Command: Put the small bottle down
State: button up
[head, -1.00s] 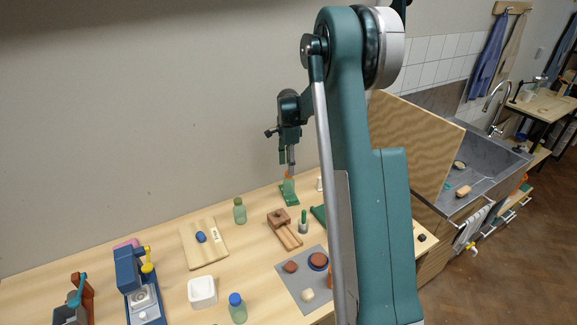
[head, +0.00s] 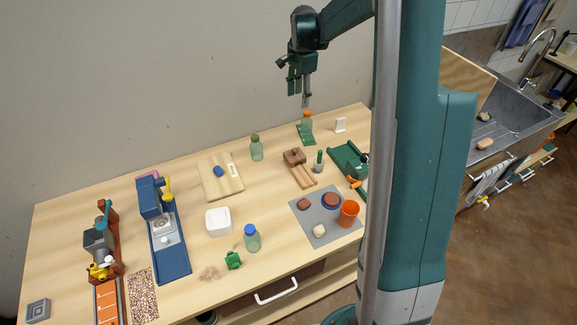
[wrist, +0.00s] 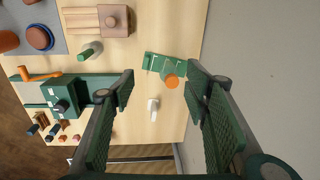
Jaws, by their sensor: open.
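A small bottle with an orange cap (head: 307,116) stands upright at a green holder (head: 306,138) toward the back of the table. My gripper (head: 300,95) is above it, open and empty, apart from the bottle. In the wrist view the orange cap (wrist: 171,81) shows between my two spread fingers (wrist: 162,82), seen from above, with the green holder (wrist: 155,62) beside and under it. The cap hides most of the bottle there, so how its base sits on the holder cannot be told.
A white upright piece (head: 340,125) stands close to the right of the holder. A green-capped bottle (head: 257,149) stands to the left, a wooden block (head: 294,157) in front. A blue-capped bottle (head: 251,238) is near the front edge. Bare table lies between the two capped bottles.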

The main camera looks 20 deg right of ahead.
jog(key=s+a+r+n+t, duration=0.2)
jog(key=s+a+r+n, duration=0.2)
jog(key=s+a+r, duration=0.45)
jog(key=s+a+r+n+t, duration=0.1)
jog(key=s+a+r+n, duration=0.45)
jog(key=s, duration=0.55)
jog(key=s+a+f+n+t, duration=0.1)
jog(key=s+a+n, duration=0.3)
jog(key=s, duration=0.6)
jog(key=s+a+f+n+t, duration=0.2)
jog(key=s+a+f+n, duration=0.1)
jog(key=s, duration=0.7)
jog(key=shift+a+n, duration=0.65)
jog(key=shift+a, duration=0.7)
jog(key=shift+s, duration=0.1)
